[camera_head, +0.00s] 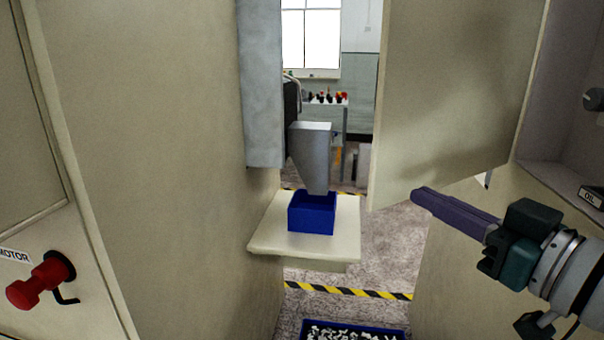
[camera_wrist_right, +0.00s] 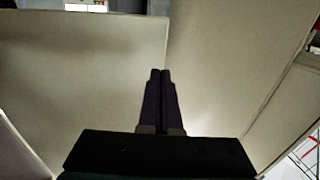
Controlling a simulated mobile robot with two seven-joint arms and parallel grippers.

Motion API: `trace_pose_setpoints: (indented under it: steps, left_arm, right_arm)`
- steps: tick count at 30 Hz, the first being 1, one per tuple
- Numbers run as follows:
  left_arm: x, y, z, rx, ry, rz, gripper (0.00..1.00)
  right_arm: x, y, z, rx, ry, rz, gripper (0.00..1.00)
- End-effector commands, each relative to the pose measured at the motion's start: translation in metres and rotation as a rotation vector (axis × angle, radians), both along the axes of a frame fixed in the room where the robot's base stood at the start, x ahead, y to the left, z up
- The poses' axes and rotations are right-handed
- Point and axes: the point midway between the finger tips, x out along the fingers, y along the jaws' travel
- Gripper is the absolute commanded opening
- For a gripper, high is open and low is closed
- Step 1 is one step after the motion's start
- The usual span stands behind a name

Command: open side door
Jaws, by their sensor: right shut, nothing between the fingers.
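The side door looks like a large beige panel (camera_head: 455,90) at the upper right of the head view. It stands swung out at an angle from the machine on the right, with a gap beside its left edge. My right gripper (camera_head: 418,194) comes in from the right, just below the door's lower edge in the picture. Its dark purple fingers are shut and empty. In the right wrist view the shut fingers (camera_wrist_right: 160,75) point at beige panels that meet near the tips. I cannot tell whether they touch. My left gripper is not in view.
A beige machine wall (camera_head: 170,150) with a red MOTOR knob (camera_head: 30,289) fills the left. A blue bin (camera_head: 312,214) sits on a cream shelf (camera_head: 340,247) under a grey chute (camera_head: 312,155). A blue tray (camera_head: 315,328) lies below. Speckled floor (camera_head: 395,245) shows between the machines.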

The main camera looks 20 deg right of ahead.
Motion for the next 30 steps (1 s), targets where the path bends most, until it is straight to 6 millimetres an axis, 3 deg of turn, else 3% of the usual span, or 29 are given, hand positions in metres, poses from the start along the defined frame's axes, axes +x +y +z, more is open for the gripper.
trace_pose_setpoints:
  steps: [6,12,30]
  left_arm:
    - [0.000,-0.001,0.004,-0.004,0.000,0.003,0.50]
    - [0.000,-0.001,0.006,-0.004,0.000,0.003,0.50]
    - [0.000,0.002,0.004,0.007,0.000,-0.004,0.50]
  right_arm:
    - [0.039,0.005,0.002,0.001,-0.003,-0.001,0.00]
    - [0.059,0.008,0.001,0.001,-0.001,0.000,0.00]
    - [0.067,0.009,-0.001,0.001,-0.001,-0.005,0.00]
